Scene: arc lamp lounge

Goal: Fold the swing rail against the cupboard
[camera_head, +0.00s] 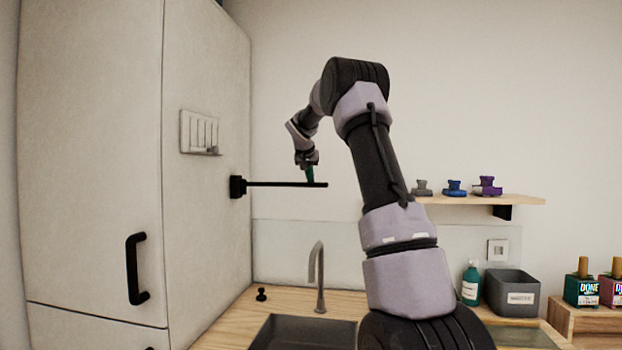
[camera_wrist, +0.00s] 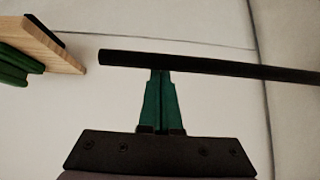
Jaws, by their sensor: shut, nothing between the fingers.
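The swing rail (camera_head: 290,184) is a thin black bar on a black bracket (camera_head: 237,187) at the right edge of the tall pale cupboard (camera_head: 205,60). It sticks out to the right, away from the cupboard side. In the wrist view the rail (camera_wrist: 210,66) crosses the upper part, its free end at the left. My gripper (camera_head: 310,180) has green fingers and is near the rail's free end. In the wrist view my gripper (camera_wrist: 160,75) is shut and empty, its tips right at the rail; whether they touch it I cannot tell.
A wooden shelf (camera_head: 525,200) with small coloured items is on the wall at right; its end (camera_wrist: 50,45) shows in the wrist view. Below are a tap (camera_head: 319,275), a sink (camera_head: 300,335), a green bottle (camera_head: 471,284) and a grey bin (camera_head: 512,294). The cupboard has a black handle (camera_head: 132,268).

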